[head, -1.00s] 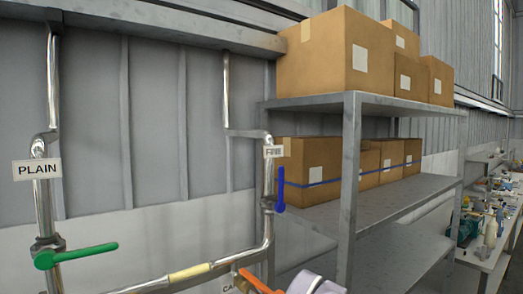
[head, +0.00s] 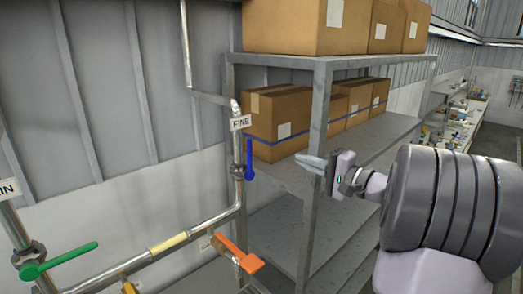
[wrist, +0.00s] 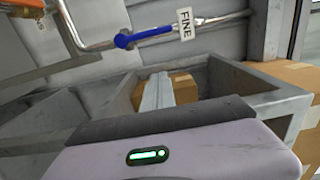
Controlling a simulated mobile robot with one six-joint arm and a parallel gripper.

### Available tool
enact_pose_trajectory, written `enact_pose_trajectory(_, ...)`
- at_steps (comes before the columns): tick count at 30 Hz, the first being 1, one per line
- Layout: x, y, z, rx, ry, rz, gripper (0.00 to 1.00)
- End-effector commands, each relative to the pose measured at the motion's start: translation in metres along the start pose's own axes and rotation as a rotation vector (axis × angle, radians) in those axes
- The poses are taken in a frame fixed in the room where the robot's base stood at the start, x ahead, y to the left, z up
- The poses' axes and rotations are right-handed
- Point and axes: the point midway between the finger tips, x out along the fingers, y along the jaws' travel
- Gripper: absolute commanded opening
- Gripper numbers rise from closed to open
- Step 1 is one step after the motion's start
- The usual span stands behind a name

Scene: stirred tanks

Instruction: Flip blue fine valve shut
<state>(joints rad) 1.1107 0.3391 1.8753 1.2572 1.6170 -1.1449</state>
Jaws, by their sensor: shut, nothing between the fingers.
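The blue fine valve handle (head: 249,160) stands upright, in line with the vertical pipe under the FINE label (head: 240,122) in the head view. In the wrist view the blue handle (wrist: 143,36) lies along its pipe beside the FINE label (wrist: 185,23). My gripper (head: 310,162) is to the right of the handle in the head view, apart from it, with its fingers pointing left. It also shows in the wrist view (wrist: 157,80), fingers together and empty, with the handle beyond and to the upper left.
A green lever (head: 60,261) and an orange lever (head: 238,254) sit on the pipework at lower left. A metal shelf rack (head: 318,115) with cardboard boxes (head: 280,122) stands close behind my gripper. A cluttered bench (head: 455,120) is at far right.

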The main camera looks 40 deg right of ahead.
Motion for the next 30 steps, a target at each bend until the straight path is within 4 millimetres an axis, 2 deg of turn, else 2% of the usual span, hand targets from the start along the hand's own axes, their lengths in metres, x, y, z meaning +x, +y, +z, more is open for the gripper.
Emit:
enact_pose_trajectory(5,0.009,-0.001,0.001,0.0,-0.002,0.001,0.0)
enact_pose_trajectory(18,0.101,-0.003,0.002,0.002,-0.005,0.002,0.0)
enact_pose_trajectory(24,0.108,-0.002,0.03,0.002,-0.003,0.002,0.0)
enact_pose_trajectory(30,0.111,0.0,0.04,0.0,-0.002,0.002,0.0)
